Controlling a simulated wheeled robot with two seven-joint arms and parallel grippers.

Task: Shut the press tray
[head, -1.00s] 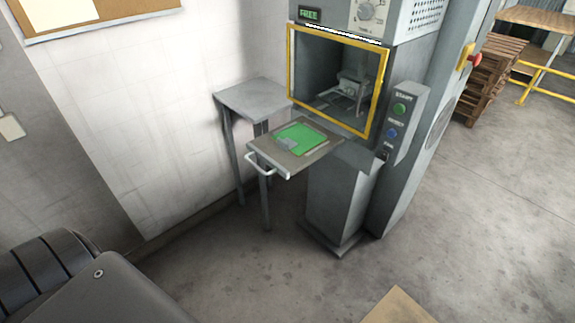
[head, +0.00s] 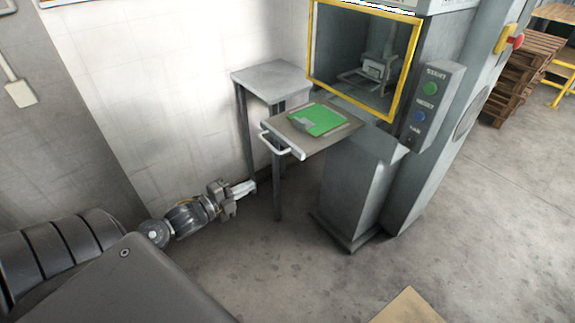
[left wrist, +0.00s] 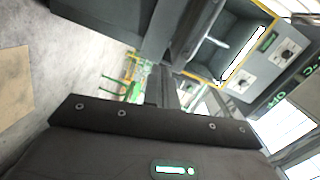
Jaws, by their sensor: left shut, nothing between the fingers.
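The press tray (head: 345,138) sticks out of the press (head: 355,185) in the head view. It is a flat grey-brown plate with a white bar handle (head: 276,146) at its front left edge. A green piece with a grey part (head: 320,119) lies on it. The press opening has a yellow frame (head: 312,45) and is open in front. My left gripper (head: 250,187) is shut and empty. It appears left of and below the handle in the picture, apart from it. The yellow frame also shows in the left wrist view (left wrist: 262,55). My right gripper is not in view.
A small grey side table (head: 268,74) stands against the wall behind the tray, with thin legs. A button panel (head: 432,105) is right of the opening. Wooden pallets (head: 520,75) stand far right. The floor in front is mostly clear, with a tan board (head: 408,308) at the bottom.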

